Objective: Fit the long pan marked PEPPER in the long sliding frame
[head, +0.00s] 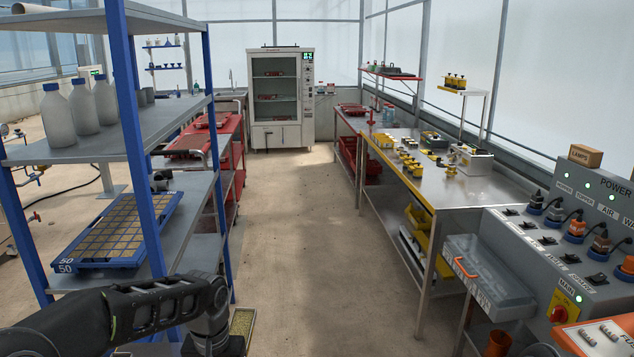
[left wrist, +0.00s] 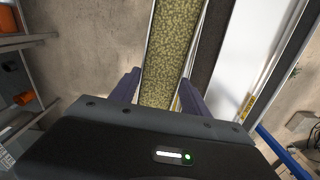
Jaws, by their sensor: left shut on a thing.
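My left gripper (left wrist: 158,92) is shut on a long narrow pan (left wrist: 172,45) filled with yellowish-green grains. The purple-grey fingers stand on either side of the pan, which runs away from the gripper past the top of the left wrist view. In the head view, the pan (head: 243,322) shows at the bottom beside my left wrist, over the floor next to the blue-posted rack. No PEPPER marking is readable. A long dark strip (left wrist: 209,55) lies to the right of the pan in the left wrist view. I cannot identify the long sliding frame. My right gripper is not in view.
The blue rack (head: 142,170) at left holds white bottles (head: 56,112) and a blue-edged seed tray (head: 117,232). A clear aisle (head: 290,230) runs down the middle. A steel bench (head: 440,185) and a grey power panel (head: 560,240) stand at right.

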